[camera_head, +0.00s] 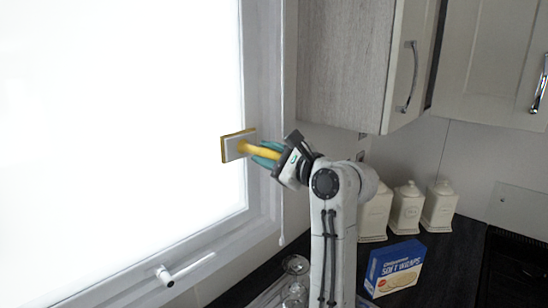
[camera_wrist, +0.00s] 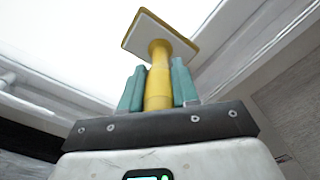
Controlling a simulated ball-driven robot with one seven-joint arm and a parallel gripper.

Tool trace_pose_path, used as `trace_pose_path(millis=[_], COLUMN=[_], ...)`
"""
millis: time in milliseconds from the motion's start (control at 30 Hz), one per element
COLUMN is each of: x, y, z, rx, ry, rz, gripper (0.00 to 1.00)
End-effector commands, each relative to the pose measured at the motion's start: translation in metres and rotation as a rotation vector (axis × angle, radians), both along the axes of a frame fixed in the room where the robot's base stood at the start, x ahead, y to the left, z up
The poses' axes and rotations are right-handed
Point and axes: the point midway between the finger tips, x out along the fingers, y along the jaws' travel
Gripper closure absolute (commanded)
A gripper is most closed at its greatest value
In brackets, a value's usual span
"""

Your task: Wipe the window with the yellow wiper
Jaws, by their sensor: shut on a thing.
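The yellow wiper (camera_head: 236,146) has a flat pad with a yellow edge and a yellow handle. It also shows in the wrist view (camera_wrist: 159,60). My gripper (camera_head: 268,152) is shut on the handle, with one teal finger on each side of it in the wrist view (camera_wrist: 158,88). The pad is held in front of the right edge of the bright window (camera_head: 120,130), near its frame (camera_head: 262,110). I cannot tell whether the pad touches the glass.
A white window handle (camera_head: 185,268) sticks out from the lower frame. Cabinets (camera_head: 345,60) hang at upper right. Several cream canisters (camera_head: 408,208), a blue soft wraps box (camera_head: 395,268) and glasses (camera_head: 296,266) stand on the dark counter (camera_head: 452,250) below my arm.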

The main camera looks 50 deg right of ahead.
Motion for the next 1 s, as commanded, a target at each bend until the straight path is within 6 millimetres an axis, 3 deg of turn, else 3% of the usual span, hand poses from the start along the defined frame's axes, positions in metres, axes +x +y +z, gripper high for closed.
trace_pose_path(millis=[400, 1000], x=[0.042, 0.042], y=[0.006, 0.071], z=[0.0, -0.002], rx=[-0.001, -0.001], ry=[-0.001, 0.004], rz=[0.007, 0.018], gripper=[1.0, 1.0])
